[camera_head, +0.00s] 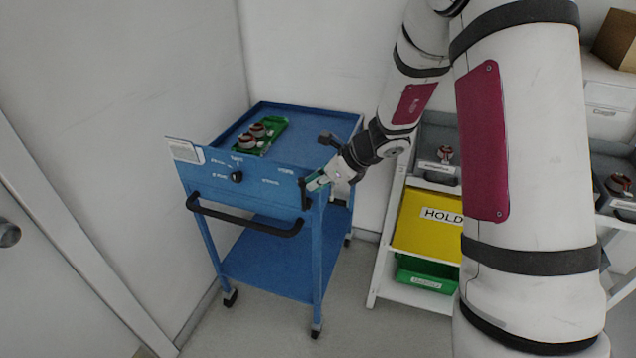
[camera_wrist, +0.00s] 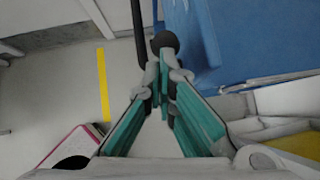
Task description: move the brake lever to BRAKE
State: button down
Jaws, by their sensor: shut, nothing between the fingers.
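The blue cart (camera_head: 262,262) stands against the wall, with small white labels on its front panel, too small to read. A dark upright part (camera_head: 305,193), which looks like the brake lever, is at the panel's right end. My gripper (camera_head: 313,184) is shut and empty beside it. In the wrist view a round black knob (camera_wrist: 165,41) lies just beyond the closed fingertips (camera_wrist: 164,68). I cannot tell whether they touch it. The lever's exact position is partly hidden by my gripper.
A black push handle (camera_head: 245,222) runs across the cart's front, and a dark round knob (camera_head: 237,176) sits on the panel. A green tray (camera_head: 262,136) with red-and-metal parts lies on the cart top. A white rack (camera_head: 384,255) with a yellow bin (camera_head: 415,220) stands to the right.

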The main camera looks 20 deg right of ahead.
aim_at(302, 178)
jog(key=shift+w+a+r, duration=0.1)
jog(key=shift+a+r, duration=0.05)
jog(key=shift+a, duration=0.05)
jog(key=shift+w+a+r+g+h+p, duration=0.25)
jog(key=shift+a+h+p, duration=0.2)
jog(key=shift+p, duration=0.55)
jog(key=shift+w+a+g+h+p, duration=0.55)
jog(key=shift+a+g+h+p, duration=0.1)
jog(key=shift+a+h+p, duration=0.2)
jog(key=w+a+g+h, duration=0.1)
jog(key=w+a+g+h+b, duration=0.1)
jog(key=shift+w+a+f+n+h, duration=0.25)
jog(key=shift+a+f+n+h, duration=0.05)
jog(key=shift+a+f, duration=0.1)
jog(key=w+a+f+g+h+b, duration=0.1)
jog(key=b, duration=0.1)
jog(key=w+a+f+g+h+b, duration=0.1)
jog(key=a+h+b, duration=0.1)
jog(key=b, duration=0.1)
jog(key=shift+w+f+g+h, duration=0.15)
jog(key=shift+w+g+h, duration=0.15)
jog(key=shift+w+a+f+b, duration=0.35)
jog(key=shift+a+f+b, duration=0.35)
jog(key=shift+b, duration=0.2)
jog(key=shift+w+a+f+b, duration=0.3)
jog(key=shift+a+f+b, duration=0.3)
jog(key=shift+b, duration=0.3)
jog(key=shift+f, duration=0.1)
